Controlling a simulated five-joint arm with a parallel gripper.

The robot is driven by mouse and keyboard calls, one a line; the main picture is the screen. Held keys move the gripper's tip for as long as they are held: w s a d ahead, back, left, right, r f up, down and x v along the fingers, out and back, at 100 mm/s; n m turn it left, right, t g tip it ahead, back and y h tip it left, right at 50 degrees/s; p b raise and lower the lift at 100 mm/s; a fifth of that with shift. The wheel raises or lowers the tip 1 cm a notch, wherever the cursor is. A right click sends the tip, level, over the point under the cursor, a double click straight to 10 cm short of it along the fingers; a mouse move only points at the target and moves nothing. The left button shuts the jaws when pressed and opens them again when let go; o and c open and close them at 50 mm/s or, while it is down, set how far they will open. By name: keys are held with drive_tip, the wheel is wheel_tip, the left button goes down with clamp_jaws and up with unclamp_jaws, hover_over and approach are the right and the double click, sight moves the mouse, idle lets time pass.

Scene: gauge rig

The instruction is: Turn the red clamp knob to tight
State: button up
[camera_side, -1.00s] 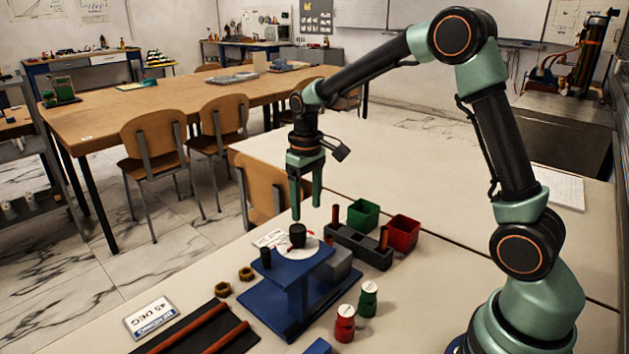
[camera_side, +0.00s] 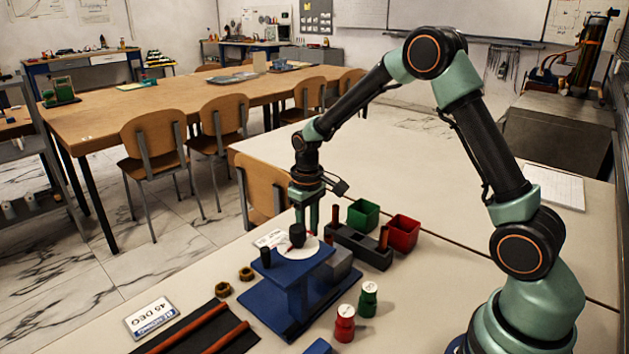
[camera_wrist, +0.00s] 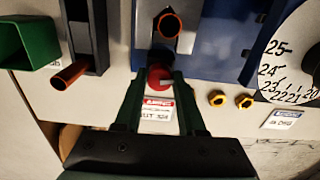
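The red clamp knob (camera_wrist: 159,78) shows in the wrist view as a small red round part with a pale line, at the near edge of the blue rig (camera_wrist: 215,45). My gripper (camera_wrist: 164,76) has its two green fingers apart, with the tips on either side of the knob; I cannot tell whether they touch it. In the side view my gripper (camera_side: 306,226) points down just above the rig's white dial (camera_side: 297,249) and black knob (camera_side: 297,235). The blue rig stands on the table (camera_side: 287,318). The red knob is not clearly visible there.
A black rack (camera_side: 360,247) with red rods stands behind the rig, beside green (camera_side: 363,215) and red (camera_side: 403,233) bins. Red (camera_side: 345,324) and green (camera_side: 368,300) bottles stand at front right. Brass nuts (camera_side: 246,274) and a 45 DEG card (camera_side: 151,318) lie left.

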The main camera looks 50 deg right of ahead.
clamp_jaws()
drive_tip(key=shift+a+m, duration=0.1)
drive_tip(key=shift+m, duration=1.1)
drive_tip(key=o, duration=1)
unclamp_jaws()
drive_tip(key=shift+o, duration=0.2)
wheel_tip(320, 180, up, 12)
